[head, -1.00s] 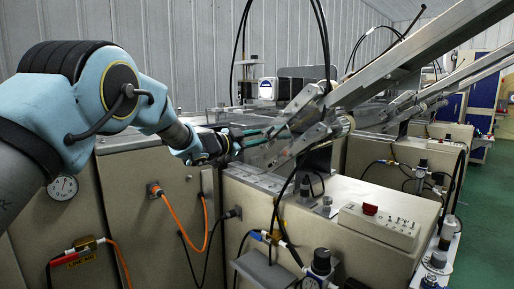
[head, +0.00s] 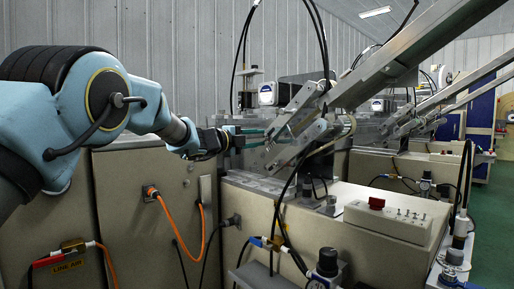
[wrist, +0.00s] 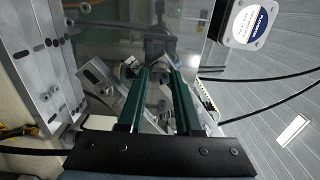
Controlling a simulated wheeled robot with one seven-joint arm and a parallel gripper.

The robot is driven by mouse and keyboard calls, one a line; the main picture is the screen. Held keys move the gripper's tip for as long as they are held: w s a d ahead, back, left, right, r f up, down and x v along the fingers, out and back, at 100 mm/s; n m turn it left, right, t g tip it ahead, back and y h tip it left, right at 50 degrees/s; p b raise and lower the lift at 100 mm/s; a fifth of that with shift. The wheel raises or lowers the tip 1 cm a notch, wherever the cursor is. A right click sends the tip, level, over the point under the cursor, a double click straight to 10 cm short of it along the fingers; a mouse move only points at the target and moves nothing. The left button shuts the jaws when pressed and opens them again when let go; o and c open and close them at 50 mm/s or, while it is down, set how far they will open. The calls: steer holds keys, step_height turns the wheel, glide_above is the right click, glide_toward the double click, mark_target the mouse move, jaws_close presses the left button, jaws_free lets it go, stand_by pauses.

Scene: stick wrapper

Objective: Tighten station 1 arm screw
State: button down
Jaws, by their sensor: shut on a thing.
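The diagonal metal arm of the nearest station (head: 385,72) rises to the upper right in the head view. Its bracket (head: 310,105) sits at the lower end. My gripper (head: 266,138) reaches this bracket from the left with its green fingers. In the wrist view my gripper (wrist: 160,73) has its two green fingers on either side of a small grey screw-like part (wrist: 160,70), and is shut on it. I take this part to be the arm screw. The finger tips partly cover it, and its thread and seat are hidden.
A beige control box with a red button (head: 376,203) stands on the machine's lower right. Black hoses (head: 322,45) hang above the bracket. A white-faced motor (head: 267,93) is behind it and shows close by in the wrist view (wrist: 252,22). A slotted metal plate (wrist: 38,60) is at left there.

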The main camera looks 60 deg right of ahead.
steer(key=shift+s+m+b, duration=0.1)
steer(key=shift+m+b, duration=0.6)
steer(key=shift+m, duration=0.4)
steer(key=c, duration=0.6)
jaws_free()
steer(key=v, duration=1)
steer(key=shift+a+b, duration=0.35)
steer(key=shift+a, duration=0.05)
